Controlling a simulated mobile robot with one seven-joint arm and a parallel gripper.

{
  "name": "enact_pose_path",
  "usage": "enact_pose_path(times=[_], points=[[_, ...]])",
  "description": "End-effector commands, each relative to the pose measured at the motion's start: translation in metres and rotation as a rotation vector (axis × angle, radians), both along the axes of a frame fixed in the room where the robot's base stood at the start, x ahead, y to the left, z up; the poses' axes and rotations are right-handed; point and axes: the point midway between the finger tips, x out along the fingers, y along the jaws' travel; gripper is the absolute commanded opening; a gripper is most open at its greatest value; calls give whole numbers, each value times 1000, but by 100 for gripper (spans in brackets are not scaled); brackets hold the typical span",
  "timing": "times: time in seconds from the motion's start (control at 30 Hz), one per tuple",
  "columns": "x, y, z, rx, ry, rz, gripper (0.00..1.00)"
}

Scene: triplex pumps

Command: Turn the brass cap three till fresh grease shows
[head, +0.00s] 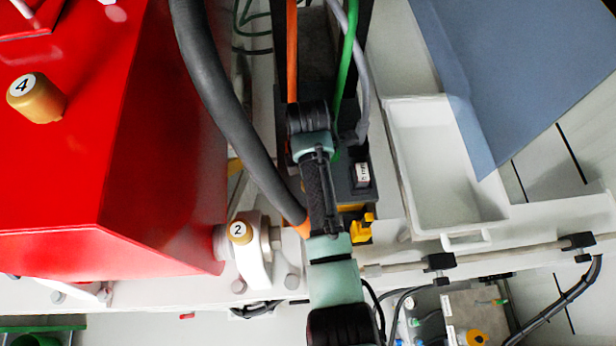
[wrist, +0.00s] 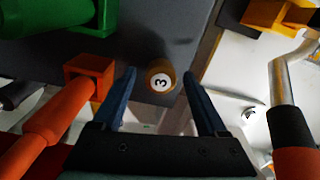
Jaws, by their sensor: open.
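The brass cap three (wrist: 161,75) shows in the wrist view, a round brass cap with a white disc marked 3, seen nearly end-on against a dark grey surface. My gripper (wrist: 159,74) is open, with one blue finger to the left of the cap and one to the right. A gap shows on both sides, and neither finger visibly touches the cap. Whether the fingertips reach down around it or stop short of it I cannot tell. No grease is visible at the cap. In the head view, cap three and my gripper cannot be made out; my arm covers the middle.
Brass cap four (head: 37,98) stands on the red housing (head: 150,130); cap two (head: 240,232) sits on a white bracket. In the wrist view, an orange fitting (wrist: 90,72) and a green part (wrist: 45,18) lie left, a bent metal pipe (wrist: 280,85) right. A white tray (head: 430,170) is right.

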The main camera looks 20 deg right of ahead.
Motion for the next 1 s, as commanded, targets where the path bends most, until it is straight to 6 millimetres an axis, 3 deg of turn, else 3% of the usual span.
enact_pose_path(times=[0.13, 0.53, 1.0], points=[[0, 0, 0, 0, 1, 0, 74], [0, 0, 0, 0, 1, 0, 2], [0, 0, 1, 0, 3, -83, 0]])
